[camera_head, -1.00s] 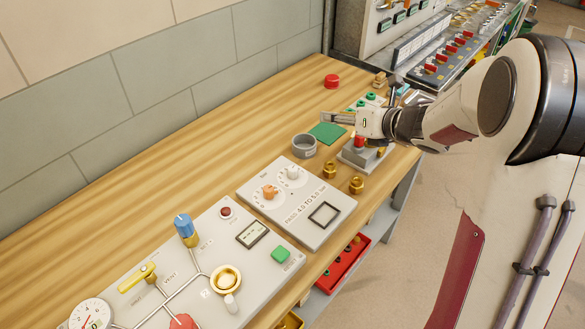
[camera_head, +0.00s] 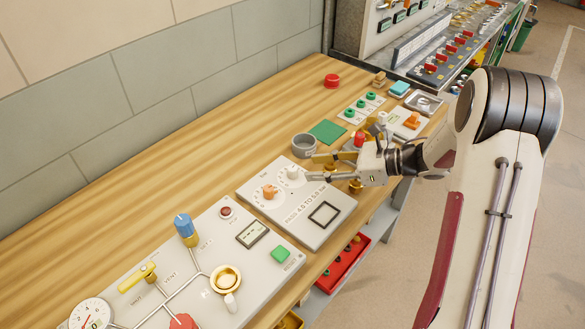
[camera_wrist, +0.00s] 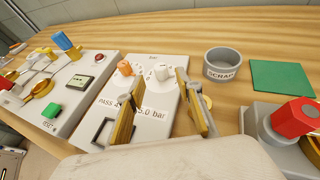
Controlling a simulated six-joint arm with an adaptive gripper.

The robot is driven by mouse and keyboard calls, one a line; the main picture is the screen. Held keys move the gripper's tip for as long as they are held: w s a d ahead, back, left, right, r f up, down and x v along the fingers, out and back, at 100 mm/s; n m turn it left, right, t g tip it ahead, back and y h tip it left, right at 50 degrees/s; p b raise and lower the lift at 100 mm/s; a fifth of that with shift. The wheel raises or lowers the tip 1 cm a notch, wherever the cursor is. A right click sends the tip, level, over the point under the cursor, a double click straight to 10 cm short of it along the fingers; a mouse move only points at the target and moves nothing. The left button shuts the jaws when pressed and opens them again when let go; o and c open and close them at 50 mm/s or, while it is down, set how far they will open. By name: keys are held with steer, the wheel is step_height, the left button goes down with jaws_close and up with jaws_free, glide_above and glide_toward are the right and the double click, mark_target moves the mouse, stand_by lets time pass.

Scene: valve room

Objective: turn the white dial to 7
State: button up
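The white dial (camera_head: 292,173) is a small round knob on the grey-white panel (camera_head: 318,234) with a ring of marks around it. The marks are too small to read. It also shows in the wrist view (camera_wrist: 162,72), to the right of an orange dial (camera_wrist: 125,68). My gripper (camera_head: 312,166) is open and empty, just to the right of the white dial in the head view. In the wrist view the fingertips (camera_wrist: 159,76) appear on either side of the white dial. I cannot tell how high they are above it, and no touch is visible.
A grey scrap cup (camera_wrist: 222,64) and a green mat (camera_wrist: 283,78) lie close by. A valve panel with a blue knob (camera_head: 184,226) is at the left. Bare wood (camera_head: 200,130) lies behind the panels.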

mark_target(295, 169)
steer(key=shift+a, duration=0.15)
steer(key=shift+x, duration=3.8)
jaws_close()
